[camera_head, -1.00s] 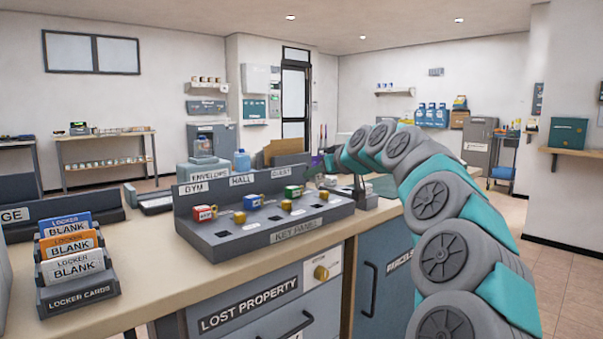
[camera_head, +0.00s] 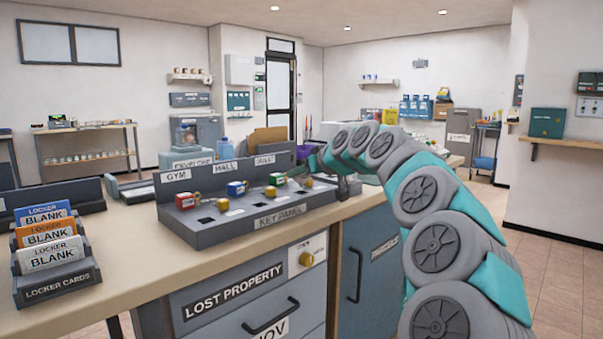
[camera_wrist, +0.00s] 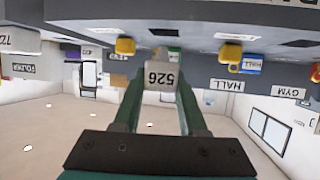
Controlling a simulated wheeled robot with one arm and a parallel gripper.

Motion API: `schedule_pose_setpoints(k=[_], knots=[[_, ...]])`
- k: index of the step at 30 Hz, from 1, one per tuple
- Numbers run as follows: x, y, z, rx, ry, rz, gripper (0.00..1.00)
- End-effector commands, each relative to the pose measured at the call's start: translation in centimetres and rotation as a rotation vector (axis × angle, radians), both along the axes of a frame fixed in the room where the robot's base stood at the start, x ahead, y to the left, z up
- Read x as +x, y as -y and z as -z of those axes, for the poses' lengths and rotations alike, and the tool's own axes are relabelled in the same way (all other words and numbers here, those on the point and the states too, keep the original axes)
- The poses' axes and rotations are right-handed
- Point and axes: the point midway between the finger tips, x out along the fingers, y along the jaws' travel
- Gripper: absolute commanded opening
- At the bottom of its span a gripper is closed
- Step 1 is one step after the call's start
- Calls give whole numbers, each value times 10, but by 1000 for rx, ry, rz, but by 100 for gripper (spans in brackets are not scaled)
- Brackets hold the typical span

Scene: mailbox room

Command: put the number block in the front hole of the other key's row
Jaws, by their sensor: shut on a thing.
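My gripper (camera_wrist: 160,95) is shut on a pale number block (camera_wrist: 162,77) reading 526, upside down in the wrist view. In the head view my gripper is at the right end of the grey key panel (camera_head: 283,222); the block cannot be made out there. The panel has rows labelled GYM, HALL and GUEST. A red-tagged key (camera_head: 186,201) sits in the GYM row, a blue-tagged key (camera_head: 236,188) in HALL, a green-tagged key (camera_head: 279,178) in GUEST. Yellow blocks (camera_head: 222,204) stand in front of the keys. Dark holes show nearer the front edge.
A locker card rack (camera_head: 58,283) stands at the counter's left. Envelope trays and a blue bottle (camera_head: 223,154) are behind the panel. Below are a lost property drawer (camera_head: 233,290) and a parcels door (camera_head: 372,255).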

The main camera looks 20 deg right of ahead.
Motion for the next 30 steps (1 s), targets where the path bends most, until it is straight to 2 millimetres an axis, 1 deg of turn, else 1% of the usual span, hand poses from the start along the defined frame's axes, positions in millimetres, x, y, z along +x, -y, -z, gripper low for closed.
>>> schedule_pose_setpoints(k=[4,14,24,30], knots=[[0,0,4,0,0,0,0],[0,0,4,0,0,0,0],[0,0,19,0,-1,-1,0],[0,0,19,0,0,0,0]])
